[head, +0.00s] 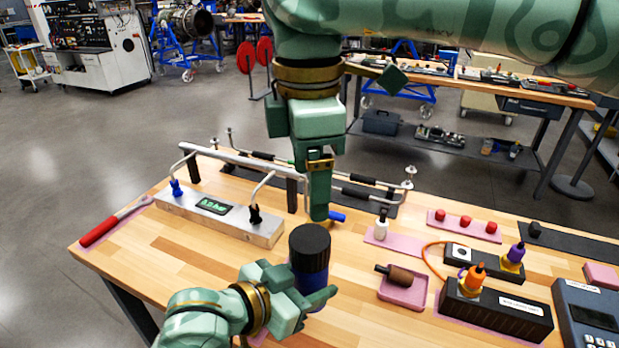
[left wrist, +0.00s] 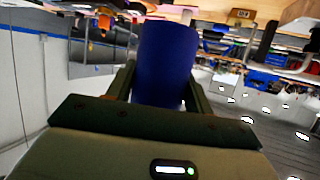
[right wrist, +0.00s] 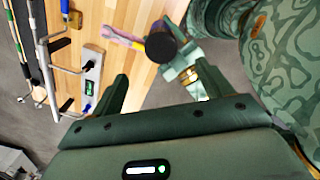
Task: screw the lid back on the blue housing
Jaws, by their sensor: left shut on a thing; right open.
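The blue housing (head: 309,284) is upright in my left gripper (head: 308,297), with the black lid (head: 309,241) on top of it. How tightly the lid sits cannot be told. In the left wrist view the blue housing (left wrist: 166,62) fills the space between the two fingers. My right gripper (head: 320,216) points down, empty, just above and behind the lid in the head view; one finger hides the other there. In the right wrist view its fingers are spread apart, and the black lid (right wrist: 161,43) shows beyond them, not between them.
A metal block with a green display (head: 215,207) and a tube frame (head: 240,157) stand at the left. A red-handled tool (head: 100,231) lies at the table's left edge. A pink tray (head: 403,290), black connector boxes (head: 495,312) and a blue-grey device (head: 590,315) are at the right.

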